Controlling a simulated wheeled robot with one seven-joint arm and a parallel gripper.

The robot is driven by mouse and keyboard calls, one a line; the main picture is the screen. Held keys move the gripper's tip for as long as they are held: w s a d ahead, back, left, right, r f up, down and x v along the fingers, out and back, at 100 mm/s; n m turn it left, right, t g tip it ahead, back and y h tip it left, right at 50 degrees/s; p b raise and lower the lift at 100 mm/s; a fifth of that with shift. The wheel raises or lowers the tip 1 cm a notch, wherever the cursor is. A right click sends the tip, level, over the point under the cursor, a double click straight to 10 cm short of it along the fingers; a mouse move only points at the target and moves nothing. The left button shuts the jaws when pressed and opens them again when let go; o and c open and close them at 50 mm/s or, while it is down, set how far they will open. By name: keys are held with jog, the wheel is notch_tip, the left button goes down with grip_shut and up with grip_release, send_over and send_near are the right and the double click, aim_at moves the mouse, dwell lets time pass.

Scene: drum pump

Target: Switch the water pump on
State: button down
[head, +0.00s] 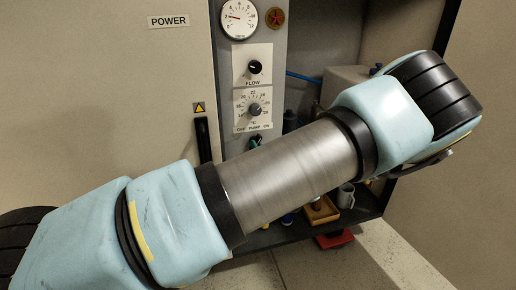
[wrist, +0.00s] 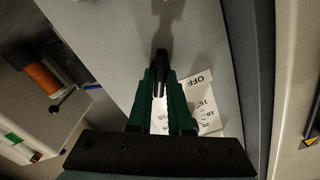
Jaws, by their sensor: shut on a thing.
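The control panel (head: 252,88) stands upright in the head view, with a label reading OFF, PUMP and ON below its temperature dial (head: 254,108). My gripper (wrist: 158,88) has green fingers that come together on a dark pump switch (wrist: 159,62) in the wrist view. The word OFF and some dial numbers show on the white label (wrist: 201,84) to the right of the fingers; the rest is hidden behind them. A little green of my gripper (head: 256,141) shows just below the panel label in the head view. My forearm hides most of it. The switch's exact position is hard to tell.
A gauge (head: 239,18), a red knob (head: 275,17) and a flow knob (head: 255,67) sit above the dial. A black handle (head: 203,139) is on the left door.

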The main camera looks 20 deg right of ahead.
jog(key=c, duration=0.8)
grip_release()
jog(key=shift+c, duration=0.2)
jog(key=s+a, duration=0.1)
jog(key=s, duration=0.9)
jog(key=shift+s+a+b, duration=0.35)
